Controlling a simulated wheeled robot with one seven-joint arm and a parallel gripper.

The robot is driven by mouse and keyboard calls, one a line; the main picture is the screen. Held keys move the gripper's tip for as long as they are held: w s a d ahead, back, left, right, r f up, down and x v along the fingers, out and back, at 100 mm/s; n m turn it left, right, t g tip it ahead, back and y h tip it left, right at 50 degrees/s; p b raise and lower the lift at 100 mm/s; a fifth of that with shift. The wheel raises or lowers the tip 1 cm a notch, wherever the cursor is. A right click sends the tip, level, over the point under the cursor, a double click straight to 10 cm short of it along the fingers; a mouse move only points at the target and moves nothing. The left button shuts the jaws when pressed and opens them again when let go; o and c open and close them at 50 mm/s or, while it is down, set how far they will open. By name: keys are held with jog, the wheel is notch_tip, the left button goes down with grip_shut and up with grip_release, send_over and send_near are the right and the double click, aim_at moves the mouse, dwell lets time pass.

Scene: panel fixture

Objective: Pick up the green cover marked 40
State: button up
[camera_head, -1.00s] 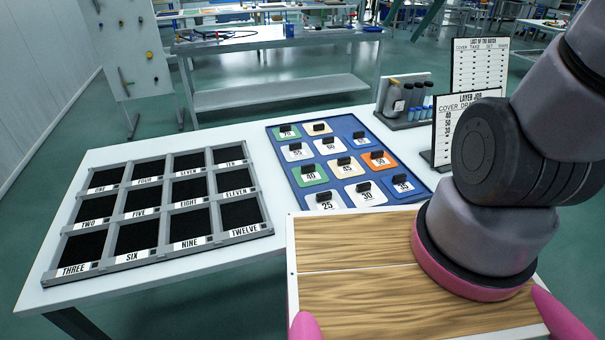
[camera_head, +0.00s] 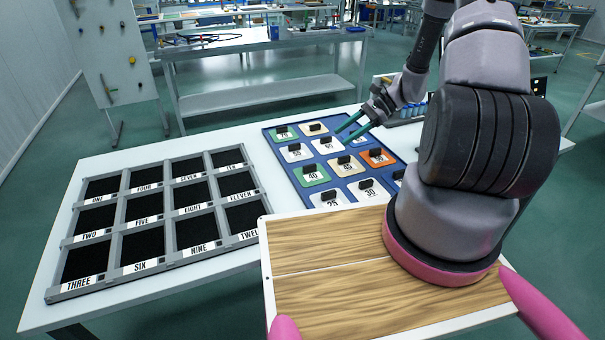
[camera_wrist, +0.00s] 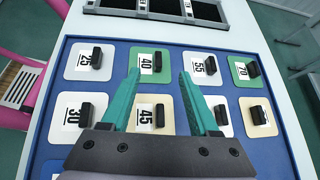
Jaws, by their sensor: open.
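The green cover marked 40 (camera_head: 311,175) lies in the blue tray (camera_head: 272,143), in the column nearest the compartment frame. It has a black block handle and a white number label. It also shows in the wrist view (camera_wrist: 148,62), just beyond my fingers. My gripper (camera_head: 344,134) is open and empty, above the tray's middle. In the wrist view its two teal fingers (camera_wrist: 160,85) are spread, with the left fingertip close to or over the cover's near left edge in the picture. Contact cannot be told.
Another green cover, marked 70 (camera_wrist: 243,72), lies at a tray corner. White, beige and orange covers fill the other places close by. A grey frame with empty black compartments (camera_head: 165,215) stands left of the tray. A wooden board (camera_head: 330,250) lies in front.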

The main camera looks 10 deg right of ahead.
jog(key=m+y, duration=0.1)
jog(key=m, duration=0.1)
send_near(311, 165)
jog(key=shift+s+d+t, duration=0.2)
jog(key=shift+d+t, duration=0.1)
jog(key=shift+d, duration=0.2)
jog(key=shift+a+f, duration=0.25)
jog(key=shift+f, duration=0.05)
jog(key=x, duration=1)
jog(key=shift+s+a+r, duration=0.15)
jog(key=shift+a+r, duration=0.05)
jog(key=shift+a, duration=0.1)
grip_shut()
